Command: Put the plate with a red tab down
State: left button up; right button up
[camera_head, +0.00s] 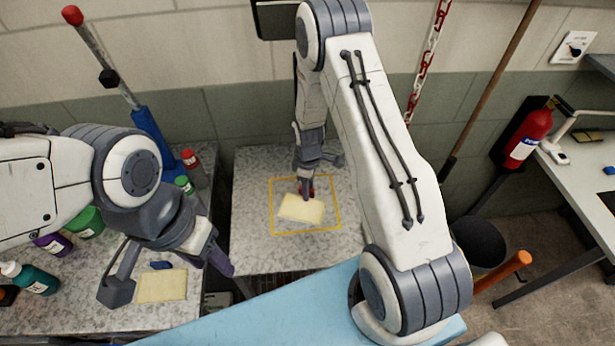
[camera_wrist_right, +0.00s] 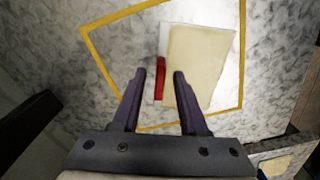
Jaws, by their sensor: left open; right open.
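The plate (camera_head: 301,208) is pale yellow and lies flat on the grey speckled table, inside the yellow outlined square (camera_head: 273,205). In the right wrist view the plate (camera_wrist_right: 204,66) has a white strip along its left edge, with the red tab (camera_wrist_right: 160,78) on that side. My right gripper (camera_wrist_right: 158,75) is open, its two purple fingers apart on either side of the tab; in the head view my right gripper (camera_head: 306,189) is just above the plate's far edge. I cannot tell whether the fingers touch it. My left gripper (camera_head: 175,275) is open and empty over the left table.
A light blue panel (camera_head: 260,310) spans the front. A fire extinguisher (camera_head: 527,137) hangs at right.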

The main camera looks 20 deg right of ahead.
notch_tip(320, 180, up, 11)
jog(key=b, duration=0.4)
notch_tip(320, 180, up, 5)
send_over(294, 209)
jog(key=s+a+r+m, duration=0.1)
jog(key=s+a+r, duration=0.1)
jog(key=s, duration=0.5)
jog(key=s+a+r+m, duration=0.1)
jog(key=s+a+r, duration=0.2)
jog(key=s+a, duration=0.2)
jog(key=s+a+r+m+y, duration=0.1)
jog(key=s+a+r, duration=0.2)
jog(key=s, duration=0.7)
jog(key=shift+s+a+r, duration=0.15)
jog(key=shift+s+a, duration=0.15)
jog(key=shift+a, duration=0.15)
notch_tip(294, 209, down, 4)
jog(key=b, duration=0.4)
jog(key=shift+f, duration=0.2)
